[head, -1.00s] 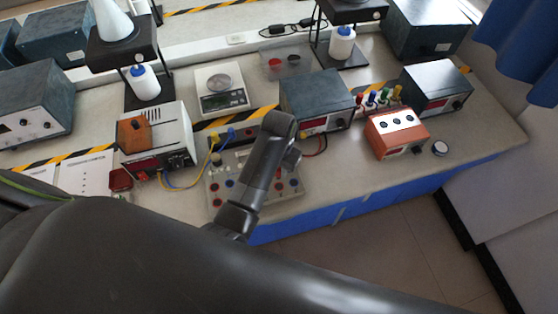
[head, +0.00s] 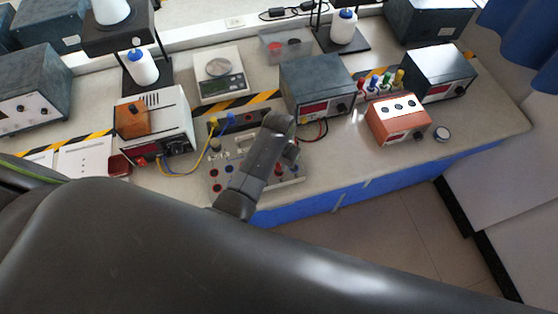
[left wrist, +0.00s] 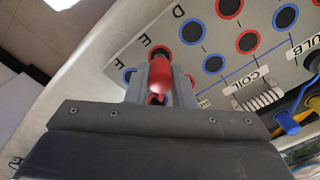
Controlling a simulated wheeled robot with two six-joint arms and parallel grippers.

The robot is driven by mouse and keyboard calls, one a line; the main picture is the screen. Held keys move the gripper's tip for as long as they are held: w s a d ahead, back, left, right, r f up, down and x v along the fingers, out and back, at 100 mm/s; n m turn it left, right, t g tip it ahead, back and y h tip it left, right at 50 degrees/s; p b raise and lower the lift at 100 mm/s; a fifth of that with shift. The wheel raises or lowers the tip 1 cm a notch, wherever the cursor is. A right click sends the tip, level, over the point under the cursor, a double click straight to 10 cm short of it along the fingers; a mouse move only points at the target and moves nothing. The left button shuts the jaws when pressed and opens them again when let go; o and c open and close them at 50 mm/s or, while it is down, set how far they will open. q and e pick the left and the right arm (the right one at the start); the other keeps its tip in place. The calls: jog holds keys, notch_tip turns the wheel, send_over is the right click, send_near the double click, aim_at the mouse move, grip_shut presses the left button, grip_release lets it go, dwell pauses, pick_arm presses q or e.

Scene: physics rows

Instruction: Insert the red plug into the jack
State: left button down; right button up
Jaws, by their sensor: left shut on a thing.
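My left gripper (left wrist: 160,88) is shut on the red plug (left wrist: 160,74), which stands up between its two grey fingers in the left wrist view. A red-ringed jack (left wrist: 159,51) by the letter E shows just beyond the plug and is partly covered by it. I cannot tell whether the plug's tip touches the board or is in a jack. In the head view my left gripper (head: 291,153) is over the right part of the jack board (head: 222,172), mostly hidden by my own arm. My right gripper does not show.
Blue and yellow leads (head: 190,178) run from the board to a white power supply (head: 160,128). A dark meter box (head: 318,85) stands behind the board. An orange box (head: 398,118) is to the right. Bare bench top lies between the board and the orange box.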

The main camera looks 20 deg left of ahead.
pick_arm(q)
jog(key=shift+p, duration=0.35)
dwell(0.6)
jog(key=shift+f, duration=0.55)
dwell(1.1)
jog(key=shift+f+b, duration=0.3)
jog(key=shift+f, duration=0.35)
dwell(0.4)
jog(key=c, duration=0.8)
grip_release()
jog(key=shift+o, duration=0.2)
jog(key=shift+r, duration=0.1)
jog(key=shift+r+p, duration=0.35)
jog(key=shift+r, duration=2.85)
